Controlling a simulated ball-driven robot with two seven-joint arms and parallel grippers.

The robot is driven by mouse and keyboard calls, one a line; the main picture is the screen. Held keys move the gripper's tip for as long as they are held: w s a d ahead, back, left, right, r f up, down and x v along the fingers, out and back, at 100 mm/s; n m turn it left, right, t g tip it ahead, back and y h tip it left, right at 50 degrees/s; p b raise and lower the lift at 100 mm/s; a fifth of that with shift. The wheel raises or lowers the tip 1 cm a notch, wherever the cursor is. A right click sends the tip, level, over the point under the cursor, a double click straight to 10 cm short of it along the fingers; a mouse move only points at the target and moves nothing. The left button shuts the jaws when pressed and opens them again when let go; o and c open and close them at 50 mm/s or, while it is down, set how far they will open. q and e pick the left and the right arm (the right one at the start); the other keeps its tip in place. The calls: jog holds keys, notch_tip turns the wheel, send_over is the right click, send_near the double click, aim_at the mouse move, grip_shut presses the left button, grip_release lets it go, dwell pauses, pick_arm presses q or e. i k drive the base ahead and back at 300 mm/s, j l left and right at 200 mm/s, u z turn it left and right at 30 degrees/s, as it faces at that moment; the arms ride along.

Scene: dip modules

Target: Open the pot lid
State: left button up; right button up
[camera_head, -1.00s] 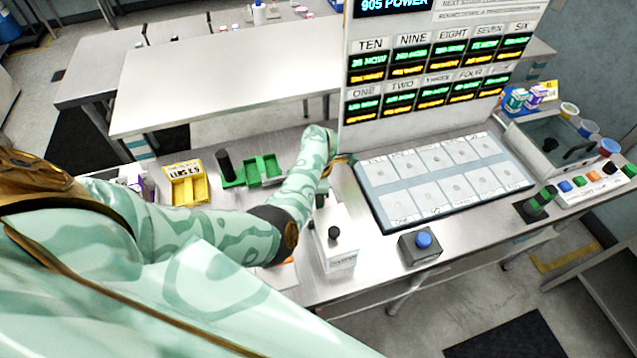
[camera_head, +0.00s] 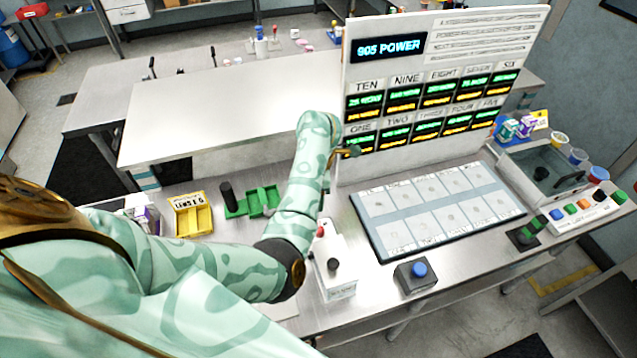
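No plainly recognisable cooking pot shows. The nearest match is a grey, box-shaped vessel (camera_head: 525,158) at the right end of the bench, with a dark knob and a dark bar handle on its top; I cannot tell how its lid sits. My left arm comes in from the left, in a green patterned sleeve. My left gripper (camera_head: 347,152) is small and dark, in front of the lower left of the display board, apart from the vessel. Its fingers are too small to tell open from shut. My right gripper is not in view.
A display board (camera_head: 420,146) stands behind a mat (camera_head: 375,222) with pale squares. A white box (camera_head: 333,284) with a dark knob and a grey block (camera_head: 416,280) with a blue button are in front. Green trays (camera_head: 262,200), a yellow tray (camera_head: 192,215) and a coloured-button panel (camera_head: 592,212) flank them.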

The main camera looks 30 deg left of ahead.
aim_at(336, 265)
jog(key=k+l, duration=1.2)
jog(key=k, duration=0.1)
